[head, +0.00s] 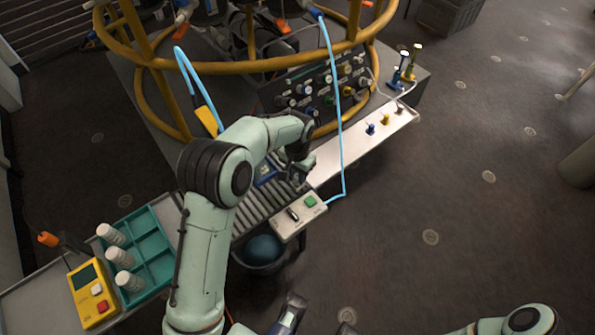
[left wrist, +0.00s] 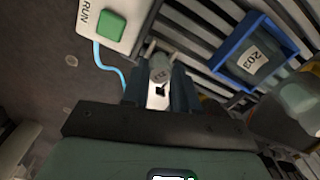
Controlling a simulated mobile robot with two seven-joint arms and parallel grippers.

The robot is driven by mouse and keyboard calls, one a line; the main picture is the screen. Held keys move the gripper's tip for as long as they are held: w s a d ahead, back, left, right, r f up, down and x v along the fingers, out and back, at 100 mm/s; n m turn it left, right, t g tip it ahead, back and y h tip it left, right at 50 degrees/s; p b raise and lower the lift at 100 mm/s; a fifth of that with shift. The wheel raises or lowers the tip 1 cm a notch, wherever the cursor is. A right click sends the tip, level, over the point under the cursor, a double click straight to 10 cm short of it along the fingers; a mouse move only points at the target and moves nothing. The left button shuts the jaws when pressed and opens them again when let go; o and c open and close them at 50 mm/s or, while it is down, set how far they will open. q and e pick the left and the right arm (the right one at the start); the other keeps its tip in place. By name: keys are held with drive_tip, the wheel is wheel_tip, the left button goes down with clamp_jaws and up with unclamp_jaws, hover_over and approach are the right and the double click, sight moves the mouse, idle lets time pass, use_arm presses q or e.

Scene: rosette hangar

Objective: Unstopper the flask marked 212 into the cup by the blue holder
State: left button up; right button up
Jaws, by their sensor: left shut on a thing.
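In the left wrist view, a pale round top marked 212 (left wrist: 160,68), part of the flask, sits between the fingers of my left gripper (left wrist: 160,88). The gripper is shut on it. I cannot tell whether the fingers hold the stopper or the flask body. The blue holder (left wrist: 245,50) is to the right, with a label reading 203 inside. In the head view, my left gripper (head: 302,172) reaches down beside the blue holder (head: 265,170), over the slatted rack. The flask is hidden there, and no cup can be made out clearly.
A box with a green button (head: 299,215) stands by the slatted rack. A teal crate (head: 152,250) with several white containers and a yellow device (head: 92,295) lie at left. A pale ledge (head: 345,150) carries small coloured knobs. A blue hose (head: 337,110) hangs near the arm.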

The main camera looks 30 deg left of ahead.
use_arm(q)
drive_tip(key=shift+f, duration=0.25)
drive_tip(key=shift+f, duration=0.2)
idle(0.3)
drive_tip(key=o, duration=1.5)
drive_tip(key=shift+c, duration=0.2)
drive_tip(key=shift+r+p, duration=2.2)
drive_tip(key=shift+r, duration=0.85)
drive_tip(key=shift+f, duration=0.1)
